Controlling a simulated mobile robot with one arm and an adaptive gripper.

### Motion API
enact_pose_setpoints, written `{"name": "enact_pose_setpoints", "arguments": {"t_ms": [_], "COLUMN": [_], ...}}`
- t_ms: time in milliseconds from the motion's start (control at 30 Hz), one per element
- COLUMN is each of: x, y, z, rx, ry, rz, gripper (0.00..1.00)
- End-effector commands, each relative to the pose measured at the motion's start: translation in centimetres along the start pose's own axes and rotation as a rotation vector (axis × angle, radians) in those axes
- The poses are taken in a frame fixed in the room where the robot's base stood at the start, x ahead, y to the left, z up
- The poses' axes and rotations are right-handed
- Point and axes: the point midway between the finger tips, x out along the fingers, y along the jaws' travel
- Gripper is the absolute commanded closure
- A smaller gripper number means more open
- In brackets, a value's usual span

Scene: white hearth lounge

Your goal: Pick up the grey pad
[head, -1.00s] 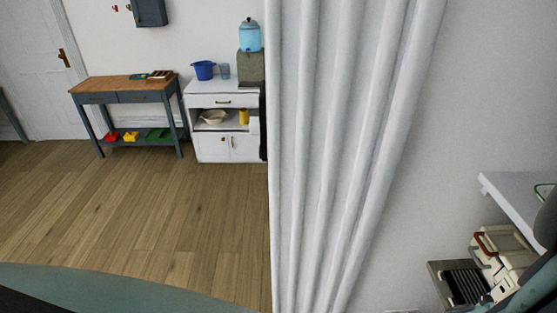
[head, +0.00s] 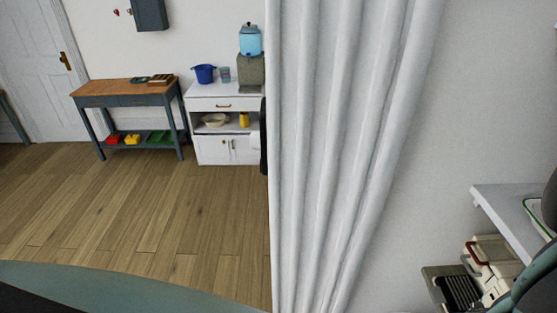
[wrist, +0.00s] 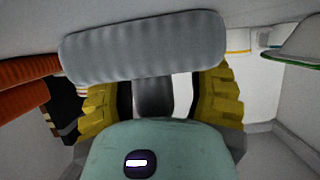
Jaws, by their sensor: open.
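The grey pad (wrist: 145,47) is a pale grey, ribbed, rounded roll lying across the upper middle of the wrist view, slightly tilted. My gripper (wrist: 152,92) is open, with one yellow ridged finger on each side below the pad. The pad spans about the gap between the fingers and overlaps their far ends in the picture. I cannot tell whether it touches them. I cannot make out the pad or the gripper's fingers in the head view.
A white shelf (head: 505,211) juts from the wall at right, with a cream red-handled appliance (head: 488,262) below it. A white curtain (head: 335,150) fills the middle. An orange-red ribbed object (wrist: 28,75) is left of my gripper; a green-edged item (wrist: 295,45) is right.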

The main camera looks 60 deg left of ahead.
Motion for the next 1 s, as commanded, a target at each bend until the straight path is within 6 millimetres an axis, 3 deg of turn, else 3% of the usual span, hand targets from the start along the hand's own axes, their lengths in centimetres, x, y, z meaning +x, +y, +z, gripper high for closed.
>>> {"name": "enact_pose_setpoints", "arguments": {"t_ms": [200, 767, 1000], "x": [0.01, 0.0, 0.0], "y": [0.07, 0.01, -0.01], "z": [0.02, 0.03, 0.05], "rx": [0.001, 0.0, 0.0], "ry": [0.0, 0.0, -0.001], "rz": [0.001, 0.0, 0.0], "gripper": [0.41, 0.99, 1.0]}}
